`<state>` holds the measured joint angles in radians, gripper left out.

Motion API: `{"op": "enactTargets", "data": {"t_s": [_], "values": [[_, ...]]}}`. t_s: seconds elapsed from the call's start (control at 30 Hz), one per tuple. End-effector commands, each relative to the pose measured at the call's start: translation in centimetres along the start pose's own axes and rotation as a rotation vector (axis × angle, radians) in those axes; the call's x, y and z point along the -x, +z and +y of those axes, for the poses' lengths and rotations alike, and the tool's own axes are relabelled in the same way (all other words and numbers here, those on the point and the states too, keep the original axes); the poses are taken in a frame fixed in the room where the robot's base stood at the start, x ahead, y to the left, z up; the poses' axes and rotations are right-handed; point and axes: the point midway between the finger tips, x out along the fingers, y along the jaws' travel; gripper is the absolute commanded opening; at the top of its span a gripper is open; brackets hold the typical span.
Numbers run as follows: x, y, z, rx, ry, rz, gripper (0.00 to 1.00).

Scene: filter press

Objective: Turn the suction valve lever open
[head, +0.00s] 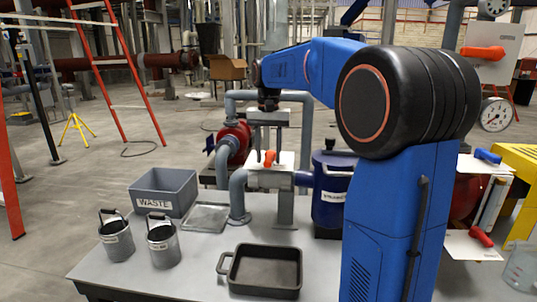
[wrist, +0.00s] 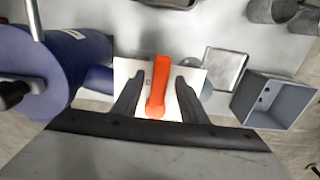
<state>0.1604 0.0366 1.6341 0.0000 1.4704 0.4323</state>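An orange lever (head: 269,157) sits on a white plate (head: 286,160) at the pipework behind the table. In the wrist view the lever (wrist: 158,88) points up and down the picture, over the white plate (wrist: 125,75). My gripper (head: 268,147) reaches down over the lever from above. In the wrist view my gripper's two dark fingers (wrist: 158,95) stand apart, one on each side of the lever, with a gap on both sides. Any label naming this lever as the suction valve is not readable.
A blue drum (head: 330,205) stands right of the plate. A grey WASTE bin (head: 163,193), two metal buckets (head: 163,243) and a black tray (head: 263,270) are on the table. Another orange lever (head: 482,53) is on a panel at upper right, above a gauge (head: 496,115).

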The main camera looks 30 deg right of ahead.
Motion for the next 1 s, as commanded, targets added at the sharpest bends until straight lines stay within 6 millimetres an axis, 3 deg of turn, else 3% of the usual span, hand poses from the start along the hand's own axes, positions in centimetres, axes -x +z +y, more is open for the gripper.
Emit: {"op": "enactTargets", "data": {"t_s": [0.03, 0.17, 0.2, 0.63, 1.0], "values": [[0.0, 0.0, 0.0, 0.0, 0.0, 0.0, 0.34], [0.0, 0.0, 0.0, 0.0, 0.0, 0.0, 0.03], [0.0, 0.0, 0.0, 0.0, 0.0, 0.0, 0.0], [0.0, 0.0, -0.5, -0.067, 0.0, -0.001, 0.0], [0.0, -0.4, -2.2, -0.353, 0.0, -0.001, 0.0]]}}
